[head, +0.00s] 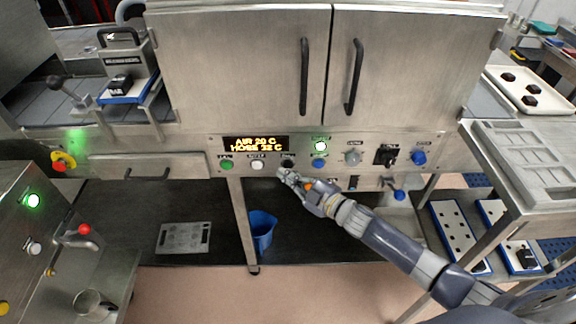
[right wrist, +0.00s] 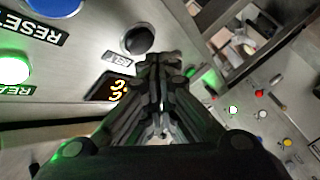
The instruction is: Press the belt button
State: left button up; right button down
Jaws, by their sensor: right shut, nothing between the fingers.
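The steel control panel (head: 205,147) below the cabinet doors carries a row of buttons. A black round button (head: 288,163) sits right of the orange display; its small label is too blurred to read surely, but could be BELT. The same black button shows in the right wrist view (right wrist: 138,40), just beyond and left of the fingertips. My right gripper (head: 281,174) is shut and empty, just below the black button; it also shows in the right wrist view (right wrist: 162,62). I cannot tell whether it touches the panel. My left gripper is out of view.
A white button (head: 257,165) and a green button (head: 227,165) are to the left. A blue button (head: 319,163), labelled RESET in the wrist view, is to the right, under a lit green lamp (head: 320,146). A blue bucket (head: 263,230) stands below the panel.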

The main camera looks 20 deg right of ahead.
jog(key=shift+w, duration=0.1)
jog(key=shift+w+d, duration=0.1)
jog(key=shift+w, duration=0.2)
